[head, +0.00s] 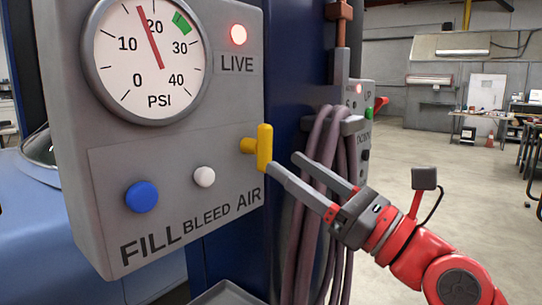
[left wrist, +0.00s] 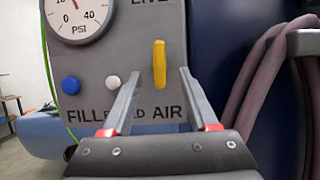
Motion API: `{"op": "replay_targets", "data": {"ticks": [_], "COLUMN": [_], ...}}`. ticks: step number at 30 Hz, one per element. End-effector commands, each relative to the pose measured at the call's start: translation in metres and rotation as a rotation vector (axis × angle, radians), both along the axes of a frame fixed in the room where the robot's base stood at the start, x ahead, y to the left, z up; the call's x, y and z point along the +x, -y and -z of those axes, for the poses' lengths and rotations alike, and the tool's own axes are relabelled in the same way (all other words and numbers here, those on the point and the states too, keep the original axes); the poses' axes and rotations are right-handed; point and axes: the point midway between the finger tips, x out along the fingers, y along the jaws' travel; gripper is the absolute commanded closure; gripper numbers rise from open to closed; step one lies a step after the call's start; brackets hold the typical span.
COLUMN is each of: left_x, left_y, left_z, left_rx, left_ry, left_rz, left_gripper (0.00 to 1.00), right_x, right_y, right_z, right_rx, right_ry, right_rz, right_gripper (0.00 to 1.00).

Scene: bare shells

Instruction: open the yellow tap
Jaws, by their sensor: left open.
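The yellow tap (head: 264,150) sticks out of the right side of the grey panel, above the word AIR, with its bar handle upright. In the left wrist view the tap (left wrist: 159,64) stands between the lines of my two fingers. My left gripper (head: 282,162) is open and empty, its fingertips close in front of the tap and just to its right in the head view. The wrist view also shows the open fingers (left wrist: 160,73). I cannot tell whether they touch the tap. My right gripper is not in view.
The panel has a PSI gauge (head: 151,58) with its needle just below 20, a lit red LIVE lamp (head: 238,35), a blue button (head: 141,197) and a white button (head: 204,177). Mauve hoses (head: 308,215) hang just right of the tap, behind my fingers. Open floor lies further right.

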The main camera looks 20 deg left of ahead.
Motion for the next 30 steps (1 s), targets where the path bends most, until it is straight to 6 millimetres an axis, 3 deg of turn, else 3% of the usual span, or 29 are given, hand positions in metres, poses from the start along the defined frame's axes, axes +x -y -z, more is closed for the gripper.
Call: {"op": "replay_targets", "data": {"ticks": [6,12,19,30], "left_x": [-0.018,-0.029,-0.035,-0.035], "left_y": [0.053,0.085,0.098,0.094], "left_z": [0.023,0.037,0.043,0.044], "left_rx": [0.005,0.004,0.001,0.01], "left_ry": [-0.001,-0.001,0.001,-0.004], "left_rz": [0.004,0.002,-0.001,-0.022], "left_gripper": [0.4,0.4,0.4,0.4], "right_x": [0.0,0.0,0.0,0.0], "right_y": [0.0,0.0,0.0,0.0], "right_z": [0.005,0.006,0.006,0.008], "right_rx": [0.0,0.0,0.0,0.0], "right_ry": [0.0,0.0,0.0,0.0], "right_rz": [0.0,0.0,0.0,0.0], "right_gripper": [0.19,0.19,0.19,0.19]}}
